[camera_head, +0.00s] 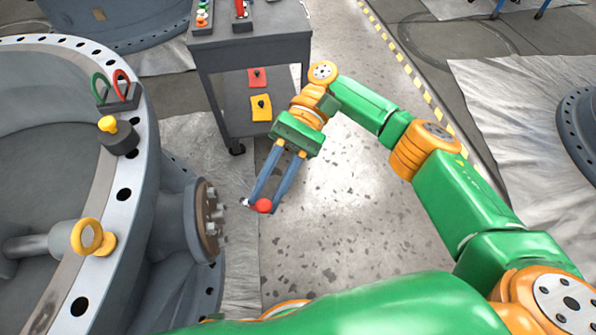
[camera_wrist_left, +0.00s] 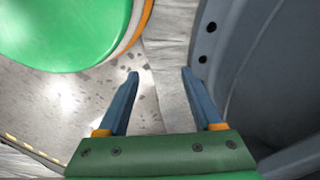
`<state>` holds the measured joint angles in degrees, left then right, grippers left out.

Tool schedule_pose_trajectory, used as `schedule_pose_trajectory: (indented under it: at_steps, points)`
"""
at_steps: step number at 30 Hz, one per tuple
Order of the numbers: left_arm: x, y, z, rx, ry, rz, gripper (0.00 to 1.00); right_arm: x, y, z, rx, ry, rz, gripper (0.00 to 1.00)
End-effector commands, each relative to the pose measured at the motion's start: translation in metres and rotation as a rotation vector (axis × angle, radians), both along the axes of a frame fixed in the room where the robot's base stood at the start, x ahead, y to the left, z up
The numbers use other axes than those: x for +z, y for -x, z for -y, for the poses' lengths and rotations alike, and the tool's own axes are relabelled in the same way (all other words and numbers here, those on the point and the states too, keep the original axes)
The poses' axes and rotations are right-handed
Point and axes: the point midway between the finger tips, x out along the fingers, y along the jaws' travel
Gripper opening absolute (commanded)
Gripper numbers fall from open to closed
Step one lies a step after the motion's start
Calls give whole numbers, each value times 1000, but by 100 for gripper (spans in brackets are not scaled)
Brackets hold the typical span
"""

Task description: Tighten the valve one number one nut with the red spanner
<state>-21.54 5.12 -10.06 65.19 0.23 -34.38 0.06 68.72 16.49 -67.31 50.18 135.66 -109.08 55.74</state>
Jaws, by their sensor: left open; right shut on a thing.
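My right gripper (camera_head: 256,206) reaches in from the right in the head view. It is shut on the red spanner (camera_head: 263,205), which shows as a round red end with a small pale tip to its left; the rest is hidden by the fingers. Left of it, apart, is a brown round flange (camera_head: 207,230) with several silvery nuts (camera_head: 214,214) on the side of the big grey valve (camera_head: 130,185). I cannot tell which nut is number one. My left gripper (camera_wrist_left: 160,76) is open and empty in the left wrist view, beside a grey curved body with dark holes.
A dark cart (camera_head: 245,50) with coloured tools stands behind my right gripper. A holder with green and red rings (camera_head: 118,93) and yellow fittings (camera_head: 92,238) sit on the valve rim. Speckled floor (camera_head: 340,210) is clear to the right.

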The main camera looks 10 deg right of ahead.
Motion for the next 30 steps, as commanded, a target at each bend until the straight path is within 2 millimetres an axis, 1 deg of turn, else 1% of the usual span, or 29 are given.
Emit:
schedule_pose_trajectory:
  at_steps: [1, 5, 6, 8, 9, 12, 15, 18, 22, 30]
  points:
    - [-23, -7, 1, 2, 2, 9, 68, -32, 4, -14, -35, -24, -23, 0]
    - [-42, -28, 4, 9, 6, 31, 68, -78, 8, -53, -187, -83, -78, 0]
    - [-47, -34, 5, 12, 7, 38, 68, -94, 7, -64, -248, -105, -94, 0]
    - [-55, -44, 6, 14, 10, 49, 68, -118, 3, -77, -357, -138, -114, 0]
    - [-58, -49, 7, 16, 11, 55, 68, -133, -3, -83, -436, -160, -125, 0]
    - [-60, -58, 9, 19, 13, 68, 68, -167, -19, -86, -622, -208, -136, 0]
    - [-58, -63, 9, 22, 15, 77, 68, -193, -32, -80, -765, -243, -136, 0]
    - [-55, -66, 9, 23, 16, 83, 68, -210, -40, -74, -856, -266, -130, 0]
    - [-51, -67, 9, 24, 16, 86, 68, -217, -45, -72, -904, -281, -125, 0]
    - [-41, -69, 10, 24, 18, 92, 68, -217, -47, -102, -905, -283, -123, 0]
